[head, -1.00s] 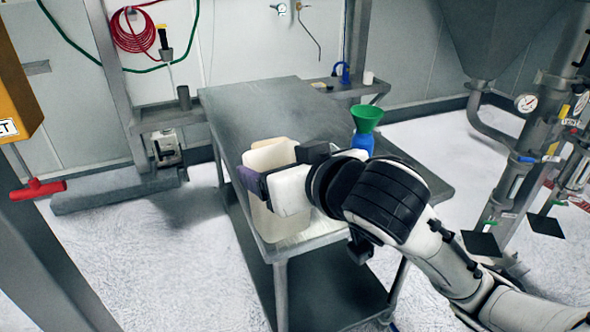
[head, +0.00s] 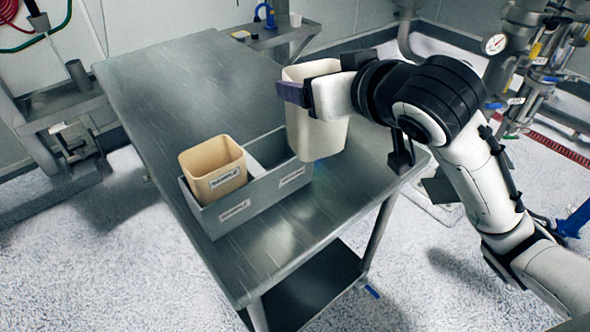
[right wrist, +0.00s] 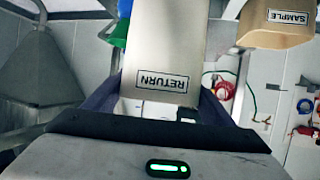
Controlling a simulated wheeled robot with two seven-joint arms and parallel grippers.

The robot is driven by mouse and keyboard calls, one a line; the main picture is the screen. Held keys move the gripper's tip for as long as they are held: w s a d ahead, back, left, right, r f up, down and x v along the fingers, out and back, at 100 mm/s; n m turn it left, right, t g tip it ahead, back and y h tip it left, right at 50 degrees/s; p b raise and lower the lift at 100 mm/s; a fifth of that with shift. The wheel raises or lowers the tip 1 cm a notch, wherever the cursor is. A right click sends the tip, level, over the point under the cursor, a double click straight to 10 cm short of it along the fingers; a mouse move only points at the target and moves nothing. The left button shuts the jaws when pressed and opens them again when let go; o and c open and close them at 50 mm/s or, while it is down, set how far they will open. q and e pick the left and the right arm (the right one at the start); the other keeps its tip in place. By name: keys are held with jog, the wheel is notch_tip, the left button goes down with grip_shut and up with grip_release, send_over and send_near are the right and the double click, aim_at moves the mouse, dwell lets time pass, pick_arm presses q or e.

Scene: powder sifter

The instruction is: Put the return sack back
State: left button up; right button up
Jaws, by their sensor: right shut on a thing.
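The return sack (head: 318,138) is a cream, open-topped container, and its RETURN label shows in the right wrist view (right wrist: 165,45). My right gripper (head: 312,88) is shut on its upper part and holds it roughly upright. In the head view the sack overlaps the right end of a grey two-compartment holder (head: 222,222) on the table. I cannot tell its exact height or whether it touches the holder. The tan sample sack (head: 213,172) stands in the left compartment. The right compartment looks empty where it shows; its far corner is hidden. My left gripper is not in view.
The steel table (head: 165,90) is bare behind and left of the holder. A side shelf with a blue item (head: 264,15) is at the back. Pipes with a gauge (head: 495,44) stand at right. A green funnel (right wrist: 107,32) shows in the right wrist view.

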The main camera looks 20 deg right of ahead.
aim_at(312, 139)
jog(key=w+a+r+n+g+y+b, duration=0.1)
jog(key=w+a+r+n+y, duration=0.25)
jog(key=w+a+r, duration=0.2)
pick_arm(q)
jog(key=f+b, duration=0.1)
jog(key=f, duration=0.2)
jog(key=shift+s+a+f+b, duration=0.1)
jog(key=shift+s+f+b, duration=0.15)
jog(key=shift+b, duration=0.15)
pick_arm(e)
jog(key=shift+m, duration=0.25)
jog(key=f, duration=1.7)
jog(key=shift+a+f, duration=0.3)
jog(key=shift+f, duration=0.05)
jog(key=shift+f, duration=0.15)
jog(key=o, duration=1.4)
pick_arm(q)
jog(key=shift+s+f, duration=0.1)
pick_arm(e)
jog(key=v, duration=1.2)
jog(key=shift+d, duration=0.15)
